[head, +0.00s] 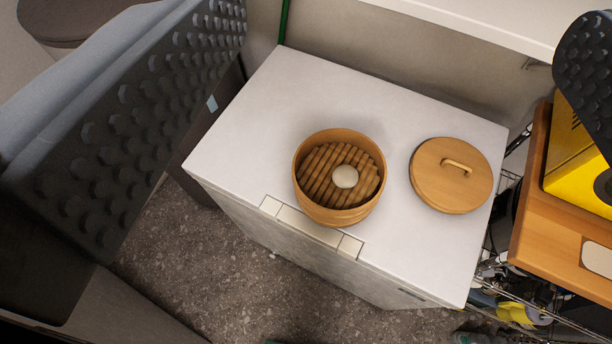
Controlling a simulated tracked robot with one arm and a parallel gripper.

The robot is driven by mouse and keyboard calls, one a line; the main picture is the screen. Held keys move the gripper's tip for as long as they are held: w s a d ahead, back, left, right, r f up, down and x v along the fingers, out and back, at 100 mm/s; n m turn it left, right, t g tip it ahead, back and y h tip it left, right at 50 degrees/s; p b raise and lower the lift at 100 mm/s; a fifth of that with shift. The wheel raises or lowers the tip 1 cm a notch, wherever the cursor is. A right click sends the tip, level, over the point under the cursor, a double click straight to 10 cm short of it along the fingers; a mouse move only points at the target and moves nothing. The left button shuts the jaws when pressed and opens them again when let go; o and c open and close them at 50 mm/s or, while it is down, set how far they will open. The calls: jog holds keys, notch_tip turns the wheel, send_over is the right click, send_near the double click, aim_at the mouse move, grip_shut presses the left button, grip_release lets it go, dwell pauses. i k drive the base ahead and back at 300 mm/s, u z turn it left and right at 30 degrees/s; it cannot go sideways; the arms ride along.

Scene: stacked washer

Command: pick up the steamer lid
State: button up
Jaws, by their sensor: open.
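The steamer lid (437,186) is a round, light-brown wooden disc with a small arched handle (457,166) on top. It lies flat, handle up, on the right part of a white box-like appliance top (270,110). The steamer basket (340,214) stands open to its left, apart from it, with a slatted bottom and one pale round item (345,176) inside. My gripper (400,75) is open, with one dark studded finger large at the left and the other at the upper right edge. Nothing is between the fingers, and the lid is clear of both.
A wooden shelf (545,215) with a yellow object (580,170) stands close to the right of the appliance, beside wire racks. A pale ledge (480,22) runs above the back. The appliance top is bare at the left and back. Speckled floor (240,290) shows in front.

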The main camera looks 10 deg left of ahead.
aim_at(450, 176)
jog(key=z, duration=0.55)
jog(key=i, duration=0.4)
jog(key=z, duration=1.1)
